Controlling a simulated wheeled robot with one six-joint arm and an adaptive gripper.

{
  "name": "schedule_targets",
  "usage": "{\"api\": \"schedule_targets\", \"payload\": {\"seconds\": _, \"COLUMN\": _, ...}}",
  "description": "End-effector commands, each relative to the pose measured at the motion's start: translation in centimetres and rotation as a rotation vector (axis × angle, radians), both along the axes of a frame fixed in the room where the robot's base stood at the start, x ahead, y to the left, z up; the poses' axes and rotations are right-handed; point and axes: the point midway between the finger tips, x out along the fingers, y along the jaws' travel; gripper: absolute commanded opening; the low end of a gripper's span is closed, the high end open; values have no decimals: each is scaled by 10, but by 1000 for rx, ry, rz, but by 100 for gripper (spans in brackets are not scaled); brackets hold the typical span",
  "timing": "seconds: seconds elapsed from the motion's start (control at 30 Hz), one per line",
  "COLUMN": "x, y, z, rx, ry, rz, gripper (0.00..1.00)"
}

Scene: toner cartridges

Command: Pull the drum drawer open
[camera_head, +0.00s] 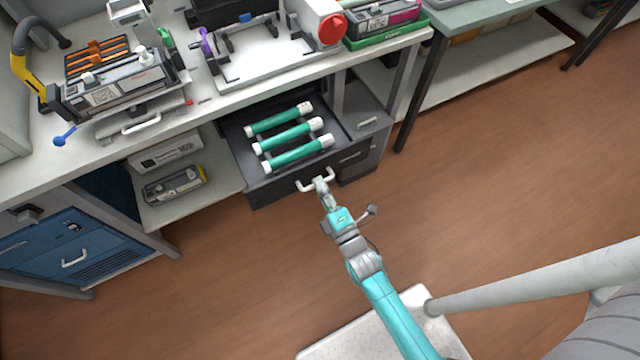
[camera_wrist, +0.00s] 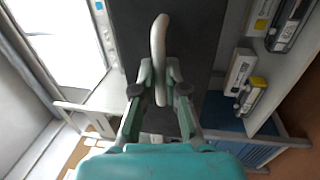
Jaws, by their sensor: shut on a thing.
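The drum drawer (camera_head: 262,188) stands well out from under the bench, dark grey, with several teal drums with white ends (camera_head: 288,135) lying in it. Its white bar handle (camera_head: 305,187) is on the front face. My gripper (camera_head: 322,183) is at the right part of this handle, shut on it. In the wrist view the white handle (camera_wrist: 159,45) runs up between the fingers of my gripper (camera_wrist: 160,75), in front of the dark drawer front (camera_wrist: 200,40). The fingers hide part of the handle.
A grey drawer cabinet (camera_head: 358,160) stands right of the open drawer. A shelf with boxed cartridges (camera_head: 175,183) is on its left, and a blue cabinet (camera_head: 75,240) beyond. The bench top (camera_head: 215,105) overhangs the drawer's rear. Brown floor (camera_head: 240,270) in front is clear.

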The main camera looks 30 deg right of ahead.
Motion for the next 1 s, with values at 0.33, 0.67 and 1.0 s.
{"api": "schedule_targets", "payload": {"seconds": 0.33, "x": 0, "y": 0, "z": 0, "rx": 0, "ry": 1, "rz": 0, "gripper": 37}}
{"api": "schedule_targets", "payload": {"seconds": 0.67, "x": -19, "y": 0, "z": -5, "rx": 0, "ry": 3, "rz": 0, "gripper": 37}}
{"api": "schedule_targets", "payload": {"seconds": 1.0, "x": -84, "y": 0, "z": -17, "rx": 0, "ry": 5, "rz": 0, "gripper": 37}}
